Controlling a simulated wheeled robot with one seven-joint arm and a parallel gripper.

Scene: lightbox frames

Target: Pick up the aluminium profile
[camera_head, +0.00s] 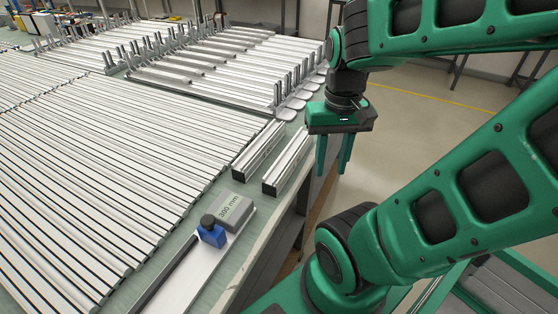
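Two short silver aluminium profiles with dark end faces lie side by side near the table's right edge: a left one (259,148) and a right one (289,160). Many long profiles (90,150) lie in parallel rows across the left of the table; which single profile the task means cannot be told. My gripper (332,172) hangs with its two green fingers pointing down. The fingers are apart with nothing between them. In the picture it is to the right of the short profiles, apart from them, over the table's edge and floor.
A grey block marked "300 mm" (234,211) and a blue piece with a black knob (212,232) sit on a flat silver strip in front. Racks with upright pegs (290,92) stand behind the short profiles. Open floor (420,125) lies right of the table.

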